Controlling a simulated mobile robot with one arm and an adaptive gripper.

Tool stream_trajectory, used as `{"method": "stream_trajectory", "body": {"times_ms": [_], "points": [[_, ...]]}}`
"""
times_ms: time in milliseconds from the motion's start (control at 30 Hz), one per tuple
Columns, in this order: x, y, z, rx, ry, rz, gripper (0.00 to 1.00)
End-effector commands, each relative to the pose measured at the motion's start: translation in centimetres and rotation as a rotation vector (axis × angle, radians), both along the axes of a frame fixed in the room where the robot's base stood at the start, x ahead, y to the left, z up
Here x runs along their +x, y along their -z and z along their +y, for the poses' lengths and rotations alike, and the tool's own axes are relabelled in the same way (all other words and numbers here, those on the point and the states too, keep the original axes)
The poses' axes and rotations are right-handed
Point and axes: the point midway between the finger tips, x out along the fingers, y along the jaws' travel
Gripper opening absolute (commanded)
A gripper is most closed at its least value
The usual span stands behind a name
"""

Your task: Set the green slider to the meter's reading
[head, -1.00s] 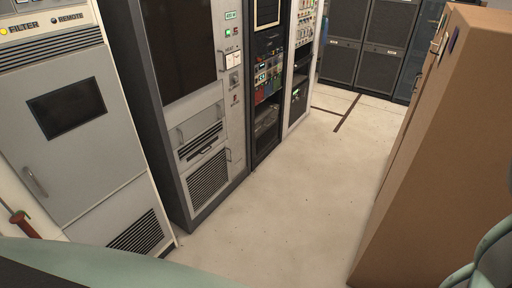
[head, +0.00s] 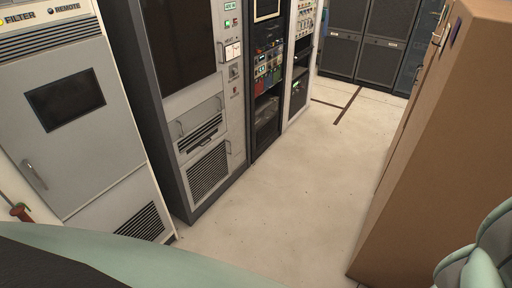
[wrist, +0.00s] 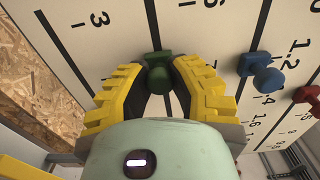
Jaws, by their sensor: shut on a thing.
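The green slider (wrist: 158,75) shows in the wrist view as a green knob on a dark upright track in a white scale board (wrist: 105,58). My gripper (wrist: 158,82) has its yellow ribbed fingers on both sides of the knob and is shut on it. Numbers and tick marks are printed beside the track, seen at a tilt; the slider's exact value cannot be read. In the head view a small white-faced panel piece (head: 233,51) sits on the grey rack; I cannot tell whether it is the meter, and no reading is legible.
A blue slider (wrist: 267,79) and a red slider (wrist: 308,95) are on the board to the right of the green one. In the head view, racks (head: 205,120) line the left, a tall brown cabinet (head: 440,140) stands right, and clear floor (head: 290,200) lies between.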

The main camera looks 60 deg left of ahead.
Motion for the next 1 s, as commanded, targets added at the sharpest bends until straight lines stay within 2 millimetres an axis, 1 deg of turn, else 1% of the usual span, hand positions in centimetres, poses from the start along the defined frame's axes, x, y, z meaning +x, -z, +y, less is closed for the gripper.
{"method": "stream_trajectory", "body": {"times_ms": [33, 133, 433, 467, 700, 767, 1000], "points": [[-0.82, 0.15, -0.34, 0.001, 0.004, 0.002, 0.00], [-1.46, 0.06, -0.55, 0.001, 0.003, 0.000, 0.00], [-1.44, 0.01, -0.54, 0.001, 0.000, -0.001, 0.00], [-1.43, 0.01, -0.55, 0.001, 0.000, -0.001, 0.24], [-1.39, 0.02, -0.52, 0.002, -0.001, 0.000, 0.49], [-1.38, 0.02, -0.51, 0.001, -0.002, 0.000, 0.55], [-1.36, 0.03, -0.47, 0.002, -0.002, 0.001, 0.56]]}}
